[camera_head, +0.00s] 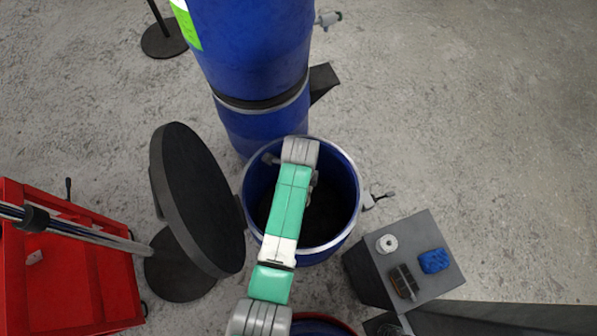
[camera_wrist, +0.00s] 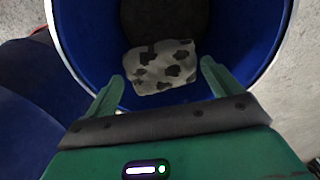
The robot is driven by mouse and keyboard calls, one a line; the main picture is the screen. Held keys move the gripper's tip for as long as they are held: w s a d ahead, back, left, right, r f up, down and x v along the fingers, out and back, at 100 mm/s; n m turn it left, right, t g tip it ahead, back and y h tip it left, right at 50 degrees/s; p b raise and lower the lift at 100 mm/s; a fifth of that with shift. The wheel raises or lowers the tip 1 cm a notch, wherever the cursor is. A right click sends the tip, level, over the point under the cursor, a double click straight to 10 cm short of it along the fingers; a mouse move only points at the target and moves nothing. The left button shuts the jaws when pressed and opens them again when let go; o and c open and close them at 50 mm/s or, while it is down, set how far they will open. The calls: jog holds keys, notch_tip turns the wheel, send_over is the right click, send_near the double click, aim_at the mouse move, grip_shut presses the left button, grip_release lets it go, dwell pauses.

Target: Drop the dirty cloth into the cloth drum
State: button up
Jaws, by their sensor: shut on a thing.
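The dirty cloth (camera_wrist: 160,66) is pale grey with dark blotches and shows in the wrist view. My gripper (camera_wrist: 164,76) is shut on it, with one green finger at each side of the cloth. The cloth drum (camera_head: 348,205) is an open blue drum with a light metal rim. Its blue inner wall (camera_wrist: 255,35) and dark inside lie behind the cloth in the wrist view. The gripper and cloth are over the drum's mouth. In the head view my arm hides the fingers and the cloth.
A closed blue drum stack (camera_head: 250,60) stands behind the open drum. A round black-topped stand (camera_head: 200,195) and a red cart (camera_head: 75,265) are at left. A grey box (camera_head: 425,250) at right bears a blue cloth-like item (camera_head: 434,261), a brush (camera_head: 404,282) and a white roll (camera_head: 387,243).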

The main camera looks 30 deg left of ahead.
jog(key=shift+r, duration=0.1)
jog(key=o, duration=0.7)
jog(key=shift+r, duration=0.1)
notch_tip(320, 180, up, 8)
jog(key=shift+f+p, duration=0.15)
jog(key=shift+p, duration=0.65)
